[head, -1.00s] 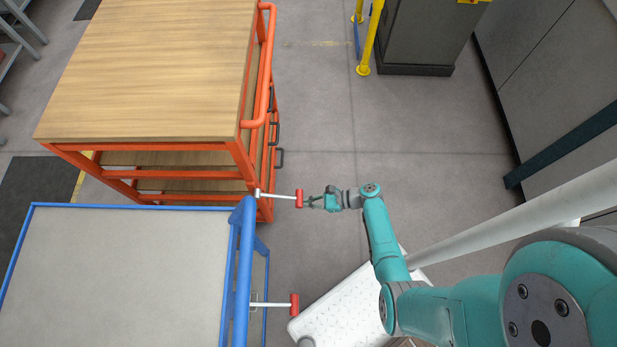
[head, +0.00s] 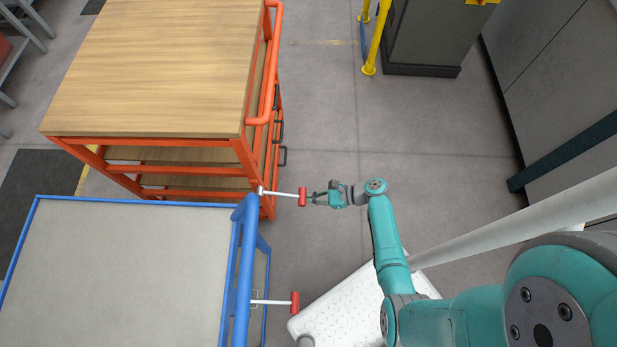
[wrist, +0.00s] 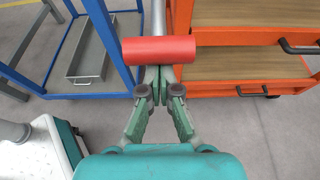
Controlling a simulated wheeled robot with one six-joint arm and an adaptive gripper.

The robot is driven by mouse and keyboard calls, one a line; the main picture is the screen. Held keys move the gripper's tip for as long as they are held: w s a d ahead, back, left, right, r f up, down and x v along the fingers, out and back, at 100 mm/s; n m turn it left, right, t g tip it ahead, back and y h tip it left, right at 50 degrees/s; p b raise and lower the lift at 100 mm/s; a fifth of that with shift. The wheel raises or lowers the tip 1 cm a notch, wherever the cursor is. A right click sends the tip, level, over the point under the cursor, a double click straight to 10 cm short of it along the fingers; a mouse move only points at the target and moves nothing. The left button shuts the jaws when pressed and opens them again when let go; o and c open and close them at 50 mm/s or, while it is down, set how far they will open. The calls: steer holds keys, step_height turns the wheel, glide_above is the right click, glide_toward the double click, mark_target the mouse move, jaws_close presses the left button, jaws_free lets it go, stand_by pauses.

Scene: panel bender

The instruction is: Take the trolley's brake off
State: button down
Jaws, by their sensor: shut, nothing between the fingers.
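The blue-framed trolley (head: 245,262) with a grey top stands at the lower left in the head view; its blue frame (wrist: 112,45) is at the left in the wrist view. A white lever with a red grip (head: 302,197) sticks out near its far corner, close to the orange trolley. A second such red-ended lever (head: 294,303) is at its near end. My gripper (head: 315,198) is shut and empty, its tips right at the far red grip. In the wrist view the red grip (wrist: 158,50) lies across just beyond my shut fingertips (wrist: 158,72); whether they touch is unclear.
An orange trolley (head: 253,158) with a wooden top and black drawer handles stands right behind the blue one. A yellow post (head: 375,40) and a grey cabinet (head: 430,35) stand farther back. The floor right of the orange trolley is clear.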

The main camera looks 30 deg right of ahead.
step_height(320, 180, up, 10)
steer(key=g+h, duration=0.3)
steer(key=h, duration=0.1)
steer(key=shift+r+h, duration=0.15)
steer(key=shift+h, duration=0.15)
stand_by(0.5)
steer(key=d+f, duration=0.1)
steer(key=s+d+f, duration=0.1)
steer(key=f, duration=0.1)
steer(key=shift+s+f, duration=0.15)
steer(key=v, duration=1)
steer(key=shift+w+a+r, duration=0.3)
steer(key=shift+r, duration=0.05)
